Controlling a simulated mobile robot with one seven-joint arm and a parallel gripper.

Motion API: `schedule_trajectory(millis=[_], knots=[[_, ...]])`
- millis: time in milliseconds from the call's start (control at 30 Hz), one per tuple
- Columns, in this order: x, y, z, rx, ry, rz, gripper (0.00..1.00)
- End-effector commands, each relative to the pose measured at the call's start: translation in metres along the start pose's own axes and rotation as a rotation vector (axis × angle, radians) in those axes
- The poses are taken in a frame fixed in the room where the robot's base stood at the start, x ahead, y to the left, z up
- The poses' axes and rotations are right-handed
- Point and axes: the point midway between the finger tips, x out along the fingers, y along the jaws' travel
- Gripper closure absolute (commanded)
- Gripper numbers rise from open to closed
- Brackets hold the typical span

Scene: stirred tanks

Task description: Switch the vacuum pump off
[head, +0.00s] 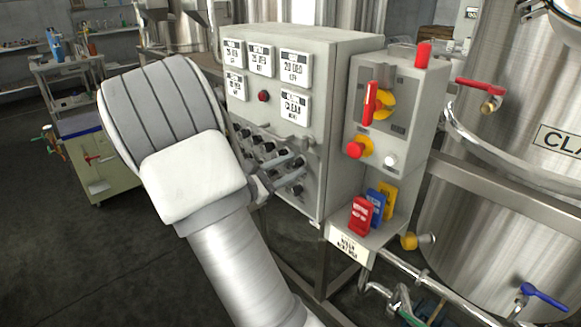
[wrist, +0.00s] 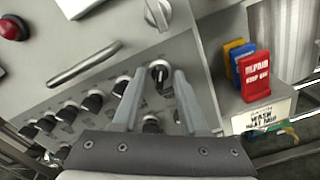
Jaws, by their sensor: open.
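The grey control panel (head: 331,140) carries rows of black rotary knobs, whose small labels I cannot read, so I cannot tell which is the vacuum pump's. My gripper (head: 289,168) is at the lower part of this panel, partly hiding the knobs in the head view. In the wrist view my gripper (wrist: 161,73) is open. One black knob with a pale pointer (wrist: 159,65) shows between its fingertips, and I cannot tell whether they touch it. Another knob (wrist: 151,124) shows between the fingers, nearer the palm.
A bar handle (wrist: 84,64) and a red lamp (wrist: 13,28) are on the panel. At right stand a switch box (head: 398,120) with a red-and-yellow isolator (head: 380,104), and a shelf with red (head: 362,215), blue and yellow tags. A steel tank (head: 500,150) stands behind.

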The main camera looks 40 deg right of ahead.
Motion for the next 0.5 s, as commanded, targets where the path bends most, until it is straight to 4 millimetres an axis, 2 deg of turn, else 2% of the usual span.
schedule_trajectory(millis=[33, 233, 500], knots=[[-0.0001, 0.0, 0.0, 0.0, 0.0, 0.0, 0.63], [-0.0003, 0.0, -0.0001, 0.0, 0.0, 0.0, 0.99], [-0.0005, 0.0001, 0.0001, -0.002, 0.0, 0.0, 1.0]])
